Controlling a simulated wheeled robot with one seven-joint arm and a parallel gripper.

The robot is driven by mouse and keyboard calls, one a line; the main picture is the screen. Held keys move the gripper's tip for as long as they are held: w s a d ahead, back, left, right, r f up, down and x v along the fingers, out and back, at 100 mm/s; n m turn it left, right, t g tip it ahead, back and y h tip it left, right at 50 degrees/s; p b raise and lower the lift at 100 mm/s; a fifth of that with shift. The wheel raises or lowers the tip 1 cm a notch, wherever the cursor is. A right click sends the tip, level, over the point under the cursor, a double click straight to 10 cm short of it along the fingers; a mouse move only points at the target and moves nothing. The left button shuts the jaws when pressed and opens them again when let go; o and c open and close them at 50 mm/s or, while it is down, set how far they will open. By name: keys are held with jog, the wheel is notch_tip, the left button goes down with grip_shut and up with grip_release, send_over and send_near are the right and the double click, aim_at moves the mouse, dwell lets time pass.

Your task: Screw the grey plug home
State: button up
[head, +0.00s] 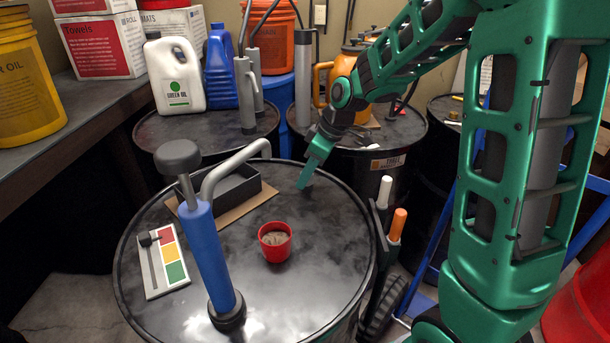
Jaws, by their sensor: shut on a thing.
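The near black drum (330,225) stands upright, its glossy lid filling the middle of the head view. My gripper (305,181) reaches down from the upper right to the lid's right rear part, close inside the rim. It is shut on the grey plug, of which only a small grey bit shows at the fingertips. The fingers hide most of the plug and the opening under it. I cannot tell how deep the plug sits.
On the same lid stand a blue hand pump (212,255) with a grey spout, a red cup (275,242), a dark open tray (232,190) and a colour-marked gauge card (163,262). Other drums with jugs stand behind. A cart with white and orange handles (397,225) adjoins the right side.

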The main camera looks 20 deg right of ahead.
jog(key=m+t, duration=0.1)
jog(key=m, duration=0.2)
jog(key=shift+h, duration=0.4)
jog(key=m+h, duration=0.1)
jog(key=m, duration=0.2)
jog(key=shift+d+t, duration=0.1)
jog(key=shift+t, duration=0.2)
jog(key=shift+m, duration=0.6)
jog(key=m+h, duration=0.1)
jog(key=m, duration=0.2)
jog(key=shift+h, duration=0.4)
jog(key=shift+d+m+h, duration=0.1)
jog(key=shift+m+h, duration=0.3)
jog(key=shift+m, duration=0.8)
jog(key=shift+m+h, duration=0.3)
jog(key=shift+m, duration=0.6)
jog(key=m+g+h, duration=0.1)
jog(key=m, duration=0.3)
jog(key=shift+m+h, duration=0.3)
jog(key=shift+h, duration=0.1)
